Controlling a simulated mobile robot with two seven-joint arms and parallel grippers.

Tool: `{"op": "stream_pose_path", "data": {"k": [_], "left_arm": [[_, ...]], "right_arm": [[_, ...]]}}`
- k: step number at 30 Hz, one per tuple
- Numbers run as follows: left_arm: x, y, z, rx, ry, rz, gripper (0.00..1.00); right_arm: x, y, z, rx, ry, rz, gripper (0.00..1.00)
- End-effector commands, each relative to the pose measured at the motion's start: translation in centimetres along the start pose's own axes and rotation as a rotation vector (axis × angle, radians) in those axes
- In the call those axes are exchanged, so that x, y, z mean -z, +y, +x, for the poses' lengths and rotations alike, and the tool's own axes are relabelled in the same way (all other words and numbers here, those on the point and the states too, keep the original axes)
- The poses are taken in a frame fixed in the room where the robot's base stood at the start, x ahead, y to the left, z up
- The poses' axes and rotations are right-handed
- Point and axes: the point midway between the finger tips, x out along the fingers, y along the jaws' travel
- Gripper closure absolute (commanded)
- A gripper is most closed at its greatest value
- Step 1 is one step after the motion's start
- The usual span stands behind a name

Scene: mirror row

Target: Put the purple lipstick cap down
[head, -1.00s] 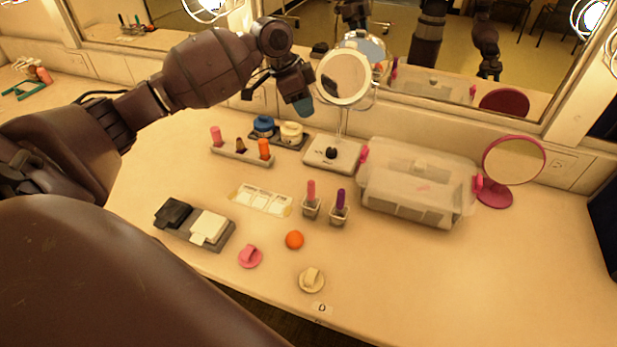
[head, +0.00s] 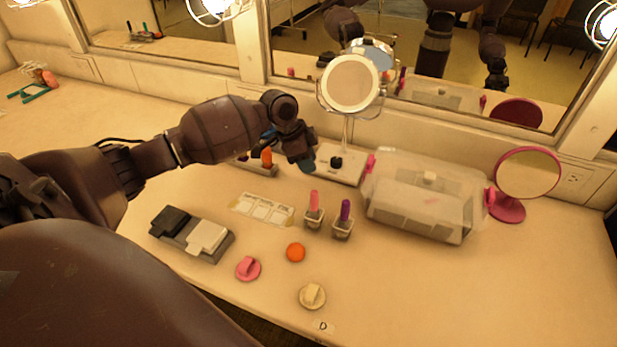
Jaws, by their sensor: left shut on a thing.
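My left gripper (head: 306,165) is shut, low over the counter, between the lipstick rack (head: 258,168) and the base of the round mirror. Its tip looks teal. What it holds is too small and hidden to make out; no purple cap shows clearly. A purple lipstick (head: 345,211) stands upright in a small clear holder (head: 342,232). A pink lipstick (head: 314,201) stands in a like holder to its left.
A labelled card (head: 264,209) lies left of the holders. A clear lidded box (head: 415,210) stands to the right, a pink round mirror (head: 527,173) beyond it. An orange ball (head: 296,252), pink knob (head: 248,268) and cream knob (head: 312,296) lie in front. The right front counter is bare.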

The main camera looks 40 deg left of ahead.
Motion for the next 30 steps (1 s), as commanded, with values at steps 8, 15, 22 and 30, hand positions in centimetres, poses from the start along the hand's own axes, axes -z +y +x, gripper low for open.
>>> {"op": "stream_pose_path", "data": {"k": [8,15,22,30], "left_arm": [[-1.3,0.1,3.1,-0.005,-0.002,-0.003,0.92],[-2.2,0.0,5.3,-0.001,0.000,-0.001,0.92],[-2.1,0.0,5.2,0.000,0.000,0.000,0.92],[-2.3,0.0,5.5,0.000,0.000,0.000,0.60]], "right_arm": [[-1.0,0.0,0.1,0.001,-0.015,-0.003,0.57],[-0.9,-0.2,0.2,0.002,-0.013,0.002,0.57],[-0.7,-0.4,0.3,0.001,-0.009,0.011,0.57],[-0.9,-0.4,0.4,0.002,-0.012,0.011,0.57]]}}
